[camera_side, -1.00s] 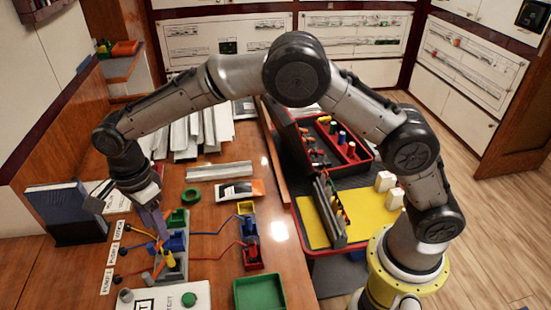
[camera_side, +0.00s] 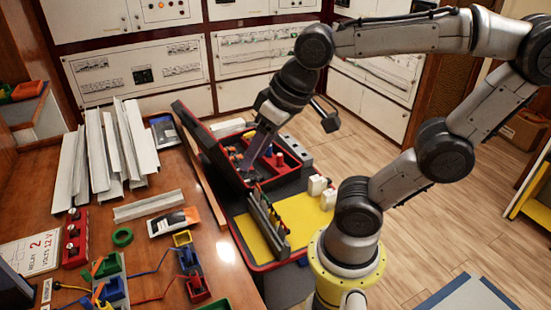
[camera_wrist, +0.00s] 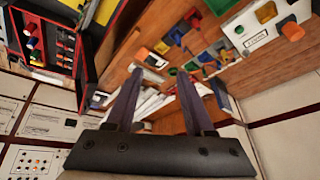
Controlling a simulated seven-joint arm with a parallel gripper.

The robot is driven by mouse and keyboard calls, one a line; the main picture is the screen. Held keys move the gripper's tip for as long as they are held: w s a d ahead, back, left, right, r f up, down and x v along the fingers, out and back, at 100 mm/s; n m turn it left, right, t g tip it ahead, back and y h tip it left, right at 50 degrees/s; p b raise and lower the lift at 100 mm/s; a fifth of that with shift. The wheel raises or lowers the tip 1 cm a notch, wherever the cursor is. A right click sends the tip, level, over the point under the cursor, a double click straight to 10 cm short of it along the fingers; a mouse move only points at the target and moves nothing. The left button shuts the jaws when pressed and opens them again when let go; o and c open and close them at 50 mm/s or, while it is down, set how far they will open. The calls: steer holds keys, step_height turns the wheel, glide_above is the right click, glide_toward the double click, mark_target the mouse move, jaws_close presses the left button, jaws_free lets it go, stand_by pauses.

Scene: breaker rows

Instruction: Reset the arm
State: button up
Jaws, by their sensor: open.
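My gripper (camera_side: 250,160) hangs in the side view in front of the open red-and-black toolbox, its fingers pointing down and to the left. In the wrist view my gripper (camera_wrist: 155,85) shows two dark purple fingers spread well apart with nothing between them. My arm arches from the yellow base ring at the lower middle, over the right side, to the toolbox.
The open toolbox (camera_side: 222,176) stands on the dark cart beside the wooden bench (camera_side: 160,228). The bench holds metal channels (camera_side: 75,170), a green ring (camera_side: 122,237) and breaker blocks (camera_side: 112,276) with wires. White blocks (camera_side: 317,185) stand near a yellow mat.

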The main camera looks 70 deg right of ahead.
steer(key=s, duration=0.1)
steer(key=s+f+n, duration=0.1)
steer(key=s+d+n, duration=0.1)
steer(key=shift+s+f+t, duration=0.3)
steer(key=shift+f, duration=0.1)
stand_by(1.2)
